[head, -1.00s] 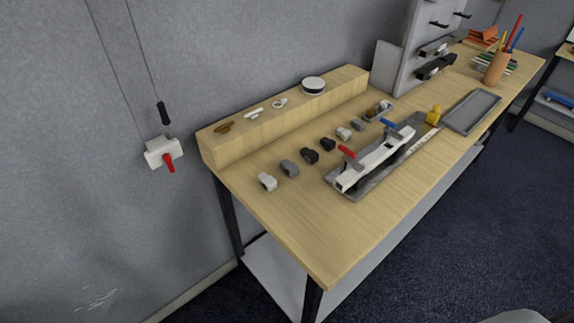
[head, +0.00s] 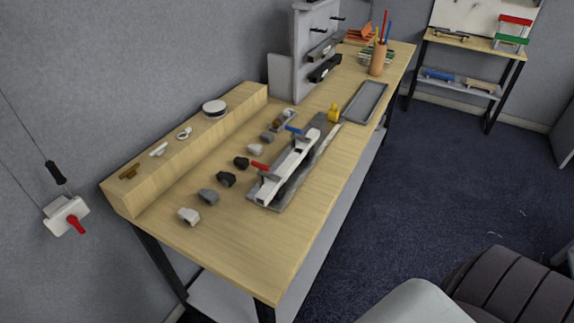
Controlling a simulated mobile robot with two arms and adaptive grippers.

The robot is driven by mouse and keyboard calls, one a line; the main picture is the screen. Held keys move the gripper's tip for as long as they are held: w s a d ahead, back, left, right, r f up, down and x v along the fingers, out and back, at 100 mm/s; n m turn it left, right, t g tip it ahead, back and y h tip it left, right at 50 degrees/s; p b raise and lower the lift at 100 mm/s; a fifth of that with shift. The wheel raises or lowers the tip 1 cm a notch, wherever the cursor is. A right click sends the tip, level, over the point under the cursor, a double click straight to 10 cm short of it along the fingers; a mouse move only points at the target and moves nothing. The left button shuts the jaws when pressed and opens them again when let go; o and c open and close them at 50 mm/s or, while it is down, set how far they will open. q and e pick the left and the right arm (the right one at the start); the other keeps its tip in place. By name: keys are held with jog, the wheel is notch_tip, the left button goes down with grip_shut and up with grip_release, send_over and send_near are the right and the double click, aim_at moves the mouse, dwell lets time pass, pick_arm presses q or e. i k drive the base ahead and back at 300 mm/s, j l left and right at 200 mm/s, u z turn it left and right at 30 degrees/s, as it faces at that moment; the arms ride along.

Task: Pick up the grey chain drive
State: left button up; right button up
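A row of small blocky parts stands on the wooden table (head: 250,240), left of a long white fixture. Two of them look grey: one (head: 208,196) near the front end of the row, and one (head: 267,137) near its far end. The parts are too small to tell which is the grey chain drive. Between them are two black parts (head: 226,179) and a whitish part (head: 255,149). A whitish part (head: 189,215) is nearest the table's front end. Neither of my grippers is in view.
The white fixture (head: 288,170) with red and blue handles lies on a grey plate. A raised wooden ledge (head: 190,150) runs along the wall. A yellow item (head: 334,113) and an empty grey tray (head: 365,101) are farther back. The table's front corner is clear.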

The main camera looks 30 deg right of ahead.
aim_at(210, 196)
jog(key=i+j+z, duration=0.25)
jog(key=j+z, duration=0.25)
jog(key=j, duration=0.15)
jog(key=i+j+z, duration=0.2)
jog(key=j, duration=0.15)
jog(key=j+z, duration=0.25)
jog(key=j, duration=0.15)
